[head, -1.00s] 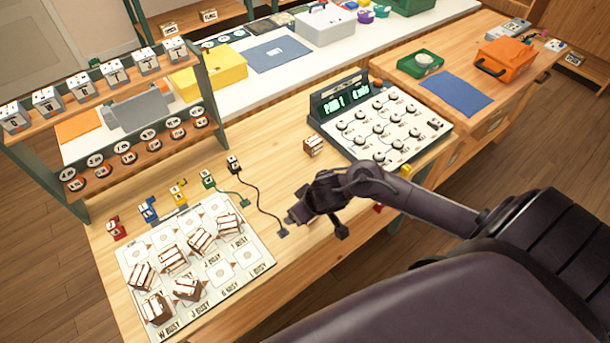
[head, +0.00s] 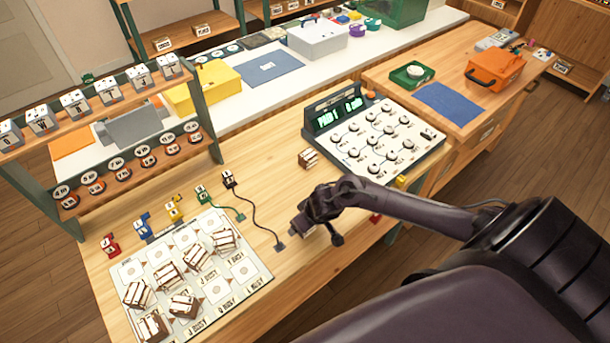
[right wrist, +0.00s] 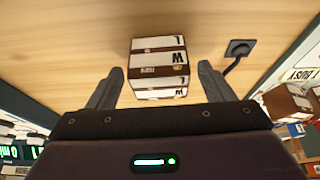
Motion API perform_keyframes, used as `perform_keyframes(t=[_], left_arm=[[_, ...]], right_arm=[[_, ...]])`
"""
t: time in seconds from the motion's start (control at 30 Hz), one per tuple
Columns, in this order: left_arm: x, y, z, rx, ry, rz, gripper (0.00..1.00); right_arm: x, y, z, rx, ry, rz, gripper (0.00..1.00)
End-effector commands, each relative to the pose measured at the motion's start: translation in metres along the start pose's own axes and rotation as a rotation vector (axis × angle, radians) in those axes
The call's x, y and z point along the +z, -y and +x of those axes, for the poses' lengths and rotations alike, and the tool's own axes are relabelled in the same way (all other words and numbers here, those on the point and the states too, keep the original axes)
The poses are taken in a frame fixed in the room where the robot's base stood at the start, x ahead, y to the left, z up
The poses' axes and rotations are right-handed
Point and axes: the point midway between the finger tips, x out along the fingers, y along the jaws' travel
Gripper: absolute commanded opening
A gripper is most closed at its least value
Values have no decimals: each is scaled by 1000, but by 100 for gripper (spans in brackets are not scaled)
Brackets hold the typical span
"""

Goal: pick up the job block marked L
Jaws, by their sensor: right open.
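The job block, brown with white label bands, stands alone on the wooden bench near the dial panel in the head view (head: 309,158). My right gripper (head: 302,232) is low over the bench, nearer the camera than the block. In the right wrist view its open fingers (right wrist: 160,75) stand either side of the block's near end, with a gap on each side. My left gripper is not in view.
A marked board (head: 245,272) with several similar blocks lies at front left. A black cord ends in a plug (head: 279,246) beside my right gripper. The dial panel (head: 385,140) stands behind the block. A shelf rack (head: 207,110) stands at left.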

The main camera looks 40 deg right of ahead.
Motion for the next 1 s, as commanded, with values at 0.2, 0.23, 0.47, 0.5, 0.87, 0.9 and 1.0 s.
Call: perform_keyframes(t=[0.2,0.23,0.47,0.5,0.87,0.9,1.0], left_arm=[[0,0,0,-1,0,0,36],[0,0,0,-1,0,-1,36],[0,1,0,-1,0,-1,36],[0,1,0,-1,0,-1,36],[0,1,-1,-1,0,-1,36],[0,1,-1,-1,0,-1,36],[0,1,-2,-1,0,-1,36]], right_arm=[[0,0,0,0,0,0,61],[0,0,0,0,0,0,58],[0,0,0,0,0,0,27],[0,0,-1,0,0,0,25],[-3,0,-7,-1,-1,-1,25],[-5,0,-11,-2,-2,0,25],[-11,0,-24,-1,-4,-1,25]])
